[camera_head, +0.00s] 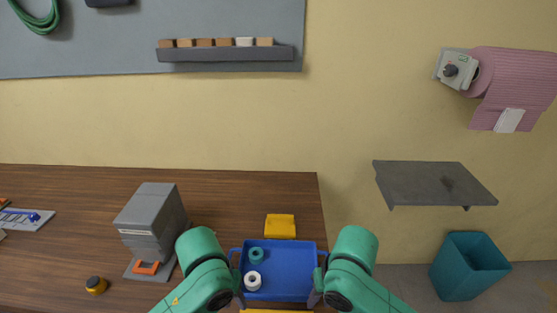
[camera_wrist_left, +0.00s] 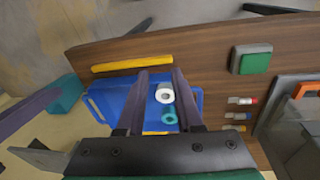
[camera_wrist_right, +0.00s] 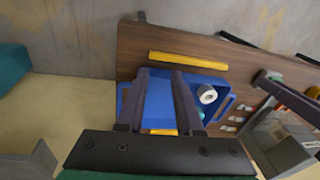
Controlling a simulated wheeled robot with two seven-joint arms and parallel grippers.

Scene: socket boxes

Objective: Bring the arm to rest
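A blue tray (camera_head: 285,268) with side handles sits near the table's right end. A teal ring (camera_head: 256,256) and a white ring (camera_head: 253,281) lie inside it, at its left side. My left gripper (camera_head: 238,288) is beside the tray's left side, and my right gripper (camera_head: 316,294) is beside its right side. In the left wrist view my fingers (camera_wrist_left: 160,72) are apart with the blue tray (camera_wrist_left: 105,103) beyond them. In the right wrist view my fingers (camera_wrist_right: 161,73) are also apart. I see nothing clamped, though contact with the handles is hard to tell.
Yellow pieces lie behind (camera_head: 280,226) and in front (camera_head: 275,311) of the tray. A grey box machine (camera_head: 150,218) and a dark-yellow button (camera_head: 96,285) stand left. A grey wall shelf (camera_head: 430,182) and teal bin (camera_head: 468,266) are right, beyond the table (camera_head: 60,190).

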